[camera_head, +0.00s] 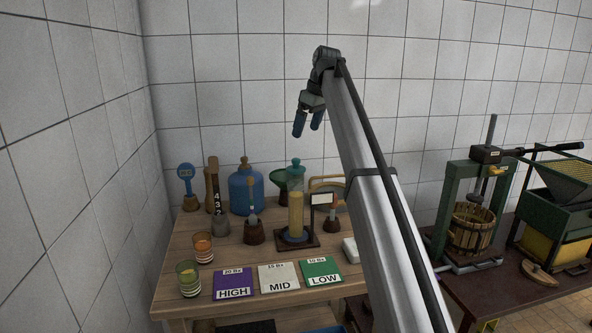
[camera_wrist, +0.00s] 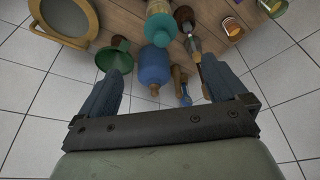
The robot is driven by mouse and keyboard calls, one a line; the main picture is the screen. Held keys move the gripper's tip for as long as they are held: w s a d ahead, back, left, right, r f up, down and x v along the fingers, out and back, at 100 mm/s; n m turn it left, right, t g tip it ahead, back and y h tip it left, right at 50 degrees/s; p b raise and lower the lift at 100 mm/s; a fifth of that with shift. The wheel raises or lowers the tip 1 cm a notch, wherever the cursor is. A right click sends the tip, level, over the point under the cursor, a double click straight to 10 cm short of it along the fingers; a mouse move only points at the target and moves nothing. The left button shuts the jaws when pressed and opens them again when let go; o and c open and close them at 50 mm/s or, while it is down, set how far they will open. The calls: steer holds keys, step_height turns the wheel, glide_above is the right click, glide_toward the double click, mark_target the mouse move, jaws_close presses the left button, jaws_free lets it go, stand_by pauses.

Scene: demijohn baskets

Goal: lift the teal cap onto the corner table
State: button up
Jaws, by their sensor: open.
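The teal cap (camera_head: 295,164) sits on top of a tall clear cylinder (camera_head: 296,212) of pale yellow liquid, which stands on a dark square base. The cylinder is on the wooden corner table (camera_head: 185,245). In the wrist view the teal cap (camera_wrist: 161,27) shows from above, near the top centre. My gripper (camera_head: 308,123) is open and empty, high above the back of the table and apart from the cap. In the wrist view its two blue fingers (camera_wrist: 164,72) are spread wide, with a blue jug visible between them.
The blue jug (camera_head: 246,190) and a green funnel (camera_head: 285,181) stand close behind the cylinder. Two glasses (camera_head: 203,247) and purple HIGH (camera_head: 234,283), white MID (camera_head: 279,278) and green LOW (camera_head: 320,271) cards lie forward. A press (camera_head: 473,215) stands on the right-hand table.

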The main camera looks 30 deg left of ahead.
mark_target(297, 159)
steer(key=x, duration=0.8)
steer(key=shift+f, duration=0.2)
steer(key=shift+x, duration=2.65)
steer(key=shift+s, duration=0.15)
steer(key=c, duration=1.1)
steer(key=shift+r, duration=0.1)
